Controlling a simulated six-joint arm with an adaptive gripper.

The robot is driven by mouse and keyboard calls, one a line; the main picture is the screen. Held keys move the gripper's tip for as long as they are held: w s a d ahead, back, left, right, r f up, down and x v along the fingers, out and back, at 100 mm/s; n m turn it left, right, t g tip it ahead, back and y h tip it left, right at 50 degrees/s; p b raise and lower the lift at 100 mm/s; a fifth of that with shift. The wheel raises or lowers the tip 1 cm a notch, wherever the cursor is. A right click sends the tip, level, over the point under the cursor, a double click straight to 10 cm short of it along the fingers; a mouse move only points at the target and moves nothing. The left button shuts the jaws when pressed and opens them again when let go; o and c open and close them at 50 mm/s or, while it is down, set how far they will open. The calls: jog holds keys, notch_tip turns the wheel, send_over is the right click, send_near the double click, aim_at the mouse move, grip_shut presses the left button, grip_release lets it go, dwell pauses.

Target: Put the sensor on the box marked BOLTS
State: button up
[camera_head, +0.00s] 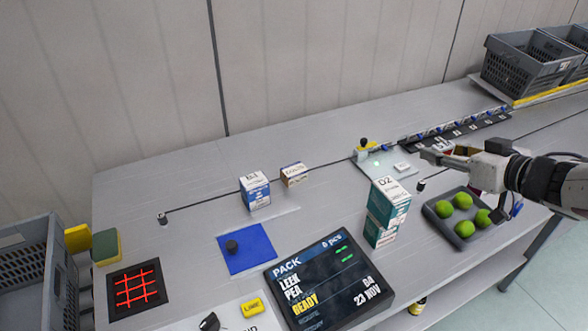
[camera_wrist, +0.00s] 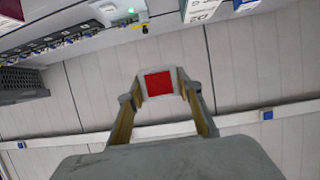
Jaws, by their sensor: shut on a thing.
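My gripper (camera_head: 428,155) is at the right of the head view, raised above the bench near a white-and-green-lit station. In the wrist view my gripper (camera_wrist: 160,88) is shut on a small grey thing with a red square face (camera_wrist: 158,83). I take it to be the sensor; in the head view it is too small to make out. A small white and brown box (camera_head: 294,176), with dark lettering on top that seems to read BOLTS, stands at the back middle of the bench. It is well to the left of my gripper, and its top is clear.
A white-and-blue box (camera_head: 255,191) stands just left of the lettered box. Two stacked teal-and-white boxes (camera_head: 387,212) stand between the middle and my gripper. A dark tray (camera_head: 437,226) of green balls is below my arm. A blue mat (camera_head: 262,258) bears a black knob.

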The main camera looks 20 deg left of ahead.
jog(key=w+a, duration=0.6)
jog(key=a, duration=0.3)
send_over(294, 169)
notch_tip(294, 169, down, 11)
jog(key=shift+r, duration=0.2)
dwell(0.5)
jog(key=shift+w, duration=0.1)
jog(key=shift+f, duration=3.1)
jog(key=shift+f, duration=1.9)
jog(key=shift+f, duration=0.1)
